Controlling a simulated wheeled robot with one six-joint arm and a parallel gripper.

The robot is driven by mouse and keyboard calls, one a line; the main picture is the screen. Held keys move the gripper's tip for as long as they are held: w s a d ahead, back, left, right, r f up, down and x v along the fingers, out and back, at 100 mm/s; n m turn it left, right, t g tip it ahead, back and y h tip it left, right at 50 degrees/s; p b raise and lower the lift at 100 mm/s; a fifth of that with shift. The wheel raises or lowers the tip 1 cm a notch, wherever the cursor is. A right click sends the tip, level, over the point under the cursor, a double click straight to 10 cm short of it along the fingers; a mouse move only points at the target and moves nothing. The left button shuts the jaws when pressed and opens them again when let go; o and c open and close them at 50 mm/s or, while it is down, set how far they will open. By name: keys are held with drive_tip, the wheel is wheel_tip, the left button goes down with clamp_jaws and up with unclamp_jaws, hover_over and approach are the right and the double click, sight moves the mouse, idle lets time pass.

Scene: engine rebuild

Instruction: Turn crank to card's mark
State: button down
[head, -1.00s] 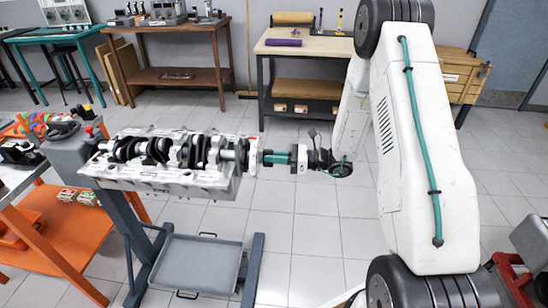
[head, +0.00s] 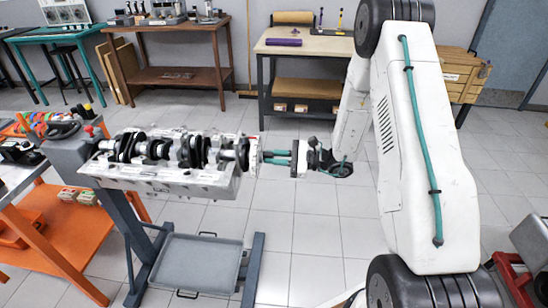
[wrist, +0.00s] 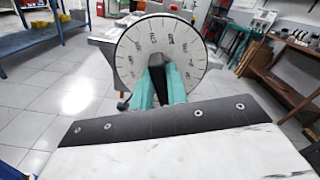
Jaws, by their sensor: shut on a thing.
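The crankshaft (head: 187,152) lies along the top of the grey engine block (head: 190,183), held on a stand at left. A white degree wheel (head: 254,157) is at its right end, seen edge-on. In the wrist view the degree wheel (wrist: 160,52) faces me, with black ticks and numbers too blurred to read surely. The wrist view shows my gripper (wrist: 160,86) shut on a black bar-like piece (wrist: 158,66) at the hub. I cannot pick out the card.
A grey tray (head: 200,262) sits low on the stand. An orange cart (head: 55,235) stands at left. Brown and pale workbenches (head: 165,40) (head: 305,42) line the back wall. The tiled floor between the stand and my arm is clear.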

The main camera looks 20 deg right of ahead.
drive_tip(key=shift+n, duration=0.5)
drive_tip(key=c, duration=1.4)
unclamp_jaws()
drive_tip(key=shift+v, duration=3.9)
